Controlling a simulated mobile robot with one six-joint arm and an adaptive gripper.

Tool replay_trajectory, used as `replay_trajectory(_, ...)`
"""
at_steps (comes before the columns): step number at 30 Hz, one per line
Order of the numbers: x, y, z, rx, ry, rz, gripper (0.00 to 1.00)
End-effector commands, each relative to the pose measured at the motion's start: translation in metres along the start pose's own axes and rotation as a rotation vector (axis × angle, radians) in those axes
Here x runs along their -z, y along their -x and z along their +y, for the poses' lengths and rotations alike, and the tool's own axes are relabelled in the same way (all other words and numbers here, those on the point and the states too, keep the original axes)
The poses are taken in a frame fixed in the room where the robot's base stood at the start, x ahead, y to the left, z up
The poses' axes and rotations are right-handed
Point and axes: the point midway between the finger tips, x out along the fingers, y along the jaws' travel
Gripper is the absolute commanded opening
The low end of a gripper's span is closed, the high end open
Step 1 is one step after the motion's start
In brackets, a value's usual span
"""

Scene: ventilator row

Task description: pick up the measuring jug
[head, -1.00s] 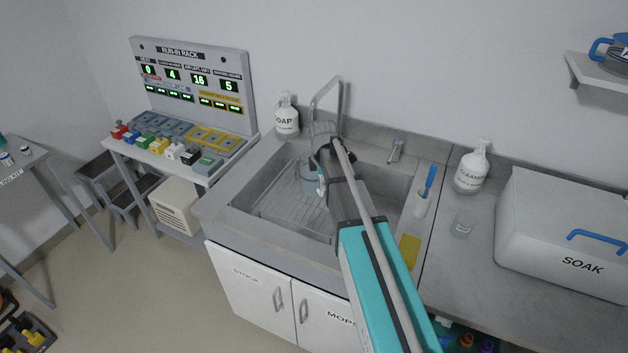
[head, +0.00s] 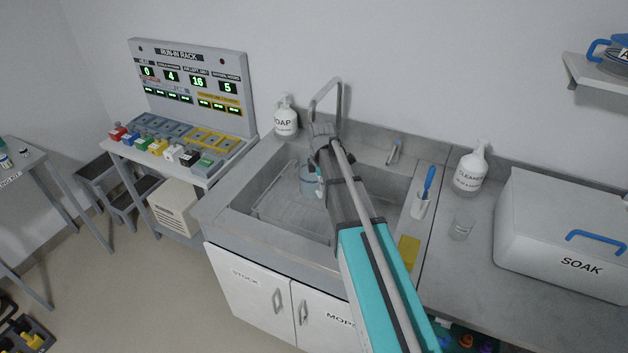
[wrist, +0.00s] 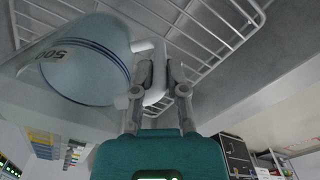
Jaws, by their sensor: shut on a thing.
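The measuring jug (head: 307,179) is a clear, bluish vessel over the sink, partly hidden behind my arm in the head view. In the wrist view the jug (wrist: 88,60) fills the upper left, with blue bands and a "500" mark. My gripper (wrist: 158,72) is shut on the jug's pale handle (wrist: 154,88), with a finger on either side of it. In the head view my gripper (head: 320,172) is mostly hidden by my arm. I cannot tell exactly how far the jug is above the sink floor.
A wire rack (wrist: 205,30) lies in the sink (head: 245,208) by the jug. The tap (head: 340,98) rises close behind my gripper. A soap bottle (head: 286,118) stands behind left; a brush holder (head: 419,206), glass (head: 461,226), cleaner bottle (head: 469,172) and soak bin (head: 560,235) stand to the right.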

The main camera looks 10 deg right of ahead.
Motion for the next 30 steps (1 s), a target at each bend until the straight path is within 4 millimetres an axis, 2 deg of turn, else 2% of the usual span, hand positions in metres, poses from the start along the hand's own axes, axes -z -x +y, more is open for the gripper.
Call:
replay_trajectory(17,0.0,0.004,0.0,0.0,0.0,0.0,0.0)
replay_trajectory(30,0.0,0.019,0.0,-0.001,0.0,0.0,0.0)
